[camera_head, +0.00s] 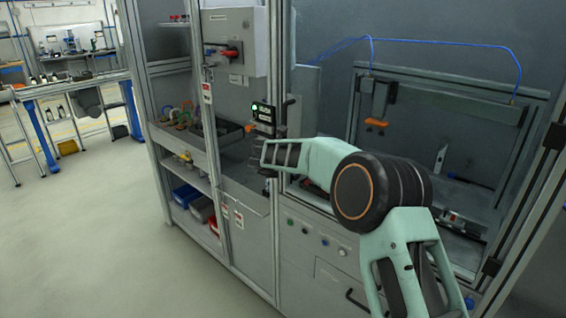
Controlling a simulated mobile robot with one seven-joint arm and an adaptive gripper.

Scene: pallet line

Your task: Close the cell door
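The cell is a grey-framed cabinet with a wide opening on the right. What looks like its door is a metal-framed panel (531,150) at the right edge, with black fittings along it. I cannot tell for sure how far it stands open. My pale green arm crosses in front of the opening and reaches left. My gripper (258,156) is at its far end, just below the switch box. Its fingers are small and dark, and I cannot tell whether they touch anything.
A control box (234,42) with a red switch hangs on the upper left of the cabinet. Shelves below hold loose parts and blue and red bins (187,195). A workbench (70,82) stands far left. The floor (90,240) at the left front is clear.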

